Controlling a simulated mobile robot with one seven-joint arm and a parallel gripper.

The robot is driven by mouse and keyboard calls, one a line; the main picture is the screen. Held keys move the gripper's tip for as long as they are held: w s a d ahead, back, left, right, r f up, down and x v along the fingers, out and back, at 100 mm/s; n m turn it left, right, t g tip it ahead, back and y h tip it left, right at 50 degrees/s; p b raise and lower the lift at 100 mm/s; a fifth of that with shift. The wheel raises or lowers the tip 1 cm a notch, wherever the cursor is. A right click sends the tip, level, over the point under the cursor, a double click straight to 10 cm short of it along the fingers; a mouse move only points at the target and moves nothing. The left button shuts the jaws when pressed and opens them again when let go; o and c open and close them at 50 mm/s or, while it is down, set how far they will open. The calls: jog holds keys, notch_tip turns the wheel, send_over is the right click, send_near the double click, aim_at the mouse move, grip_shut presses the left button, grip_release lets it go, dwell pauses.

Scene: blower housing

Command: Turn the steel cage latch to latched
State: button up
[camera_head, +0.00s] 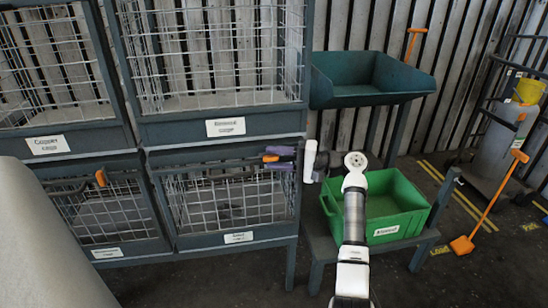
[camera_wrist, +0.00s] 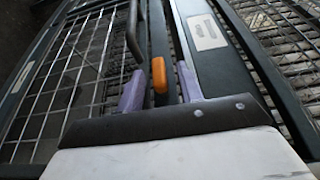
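The steel cage (camera_head: 232,206), taken to be the lower right one from its small, hard-to-read label (camera_head: 238,237), has a wire mesh front in a dark frame. Its latch has an orange handle (camera_head: 270,158) at the top right of the front. My gripper (camera_head: 282,158) reaches in from the right at this latch. In the wrist view the orange handle (camera_wrist: 159,76) lies between the two purple fingers of my gripper (camera_wrist: 160,88), with a gap visible on each side. The gripper is open. The latch's pivot is hidden.
Another orange latch (camera_head: 101,177) is on the lower left cage. Larger cages stand above. A green bin (camera_head: 400,208) sits on a low stand under my arm, with a dark green tray (camera_head: 365,80) behind. A dark bar handle (camera_wrist: 135,35) runs close to the left finger.

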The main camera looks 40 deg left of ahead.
jog(key=shift+s+a, duration=0.2)
jog(key=shift+a, duration=0.25)
grip_shut()
